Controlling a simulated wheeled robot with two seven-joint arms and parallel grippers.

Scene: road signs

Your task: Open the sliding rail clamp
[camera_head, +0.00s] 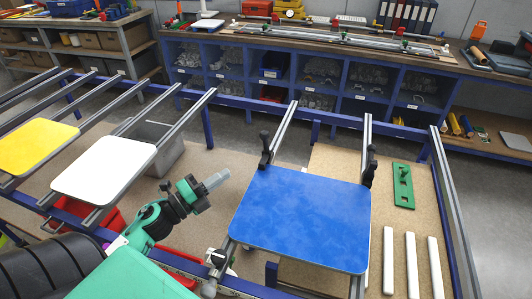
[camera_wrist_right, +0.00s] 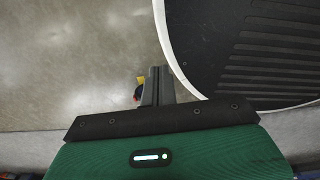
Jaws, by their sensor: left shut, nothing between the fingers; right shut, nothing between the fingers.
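A blue sign plate (camera_head: 302,215) lies across two metal rails in the head view. Black clamps stand at its far edge: one on the left rail (camera_head: 265,150) and one on the right rail (camera_head: 370,166). A clamp with a black-and-white knob (camera_head: 216,258) is at the near left corner. Which one is the sliding clamp I cannot tell for sure. My left gripper (camera_head: 222,176) is shut and empty, left of the blue plate and apart from the clamps. My right gripper (camera_wrist_right: 158,76) is shut and empty above the grey floor in the wrist view.
A white plate (camera_head: 104,168) and a yellow plate (camera_head: 37,146) lie on rails at the left. A green part (camera_head: 403,186) and white strips (camera_head: 411,265) lie right of the blue plate. A grey bin (camera_head: 160,150) and red bins sit below the rails.

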